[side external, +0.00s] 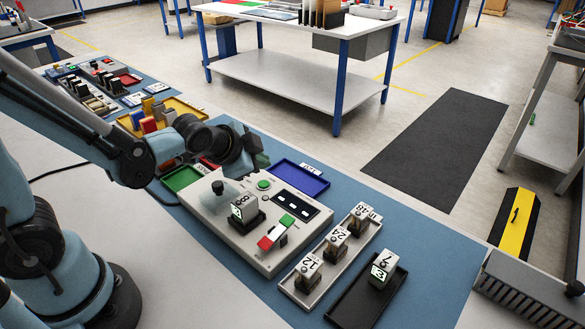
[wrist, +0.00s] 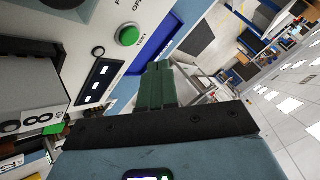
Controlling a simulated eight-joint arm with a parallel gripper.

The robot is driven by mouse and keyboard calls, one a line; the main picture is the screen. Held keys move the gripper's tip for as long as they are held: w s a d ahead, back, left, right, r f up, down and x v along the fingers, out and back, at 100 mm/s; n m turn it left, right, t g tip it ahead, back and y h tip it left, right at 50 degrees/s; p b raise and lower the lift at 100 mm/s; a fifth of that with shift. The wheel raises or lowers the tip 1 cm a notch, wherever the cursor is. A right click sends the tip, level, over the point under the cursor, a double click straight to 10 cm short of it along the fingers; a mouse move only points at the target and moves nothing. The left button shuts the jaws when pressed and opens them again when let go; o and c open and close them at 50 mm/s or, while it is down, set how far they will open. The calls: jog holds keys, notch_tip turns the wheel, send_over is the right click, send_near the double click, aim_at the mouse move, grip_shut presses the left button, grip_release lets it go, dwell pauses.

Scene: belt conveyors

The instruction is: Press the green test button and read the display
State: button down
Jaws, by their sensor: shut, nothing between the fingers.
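The grey test box (side external: 218,222) stands on the blue mat, with a round green test button (side external: 264,184) on its far edge. In the wrist view the green button (wrist: 129,35) sits beside the word TEST and looks clear of the fingers. The dark display (side external: 295,204) shows a few pale dashes; it also shows in the wrist view (wrist: 100,80). A block marked 8 (side external: 243,209) is seated in the box's socket. My gripper (side external: 260,160) is shut and empty, above the box's far edge near the button; its green fingers (wrist: 160,85) are together in the wrist view.
A red and green switch (side external: 272,236) is on the box. A green tray (side external: 181,179) and blue tray (side external: 302,179) flank its far side. A rack (side external: 332,262) holds blocks marked 12, 24 and 48. A black tray (side external: 355,306) holds a block marked 7.

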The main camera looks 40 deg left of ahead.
aim_at(261, 186)
jog(key=shift+f, duration=1.35)
jog(key=shift+f, duration=0.15)
dwell(1.1)
jog(key=shift+f, duration=0.25)
jog(key=shift+d+f, duration=0.15)
jog(key=shift+f, duration=0.35)
dwell(0.8)
jog(key=shift+s+r, duration=0.1)
jog(key=shift+r, duration=0.75)
jog(key=shift+r, duration=2.5)
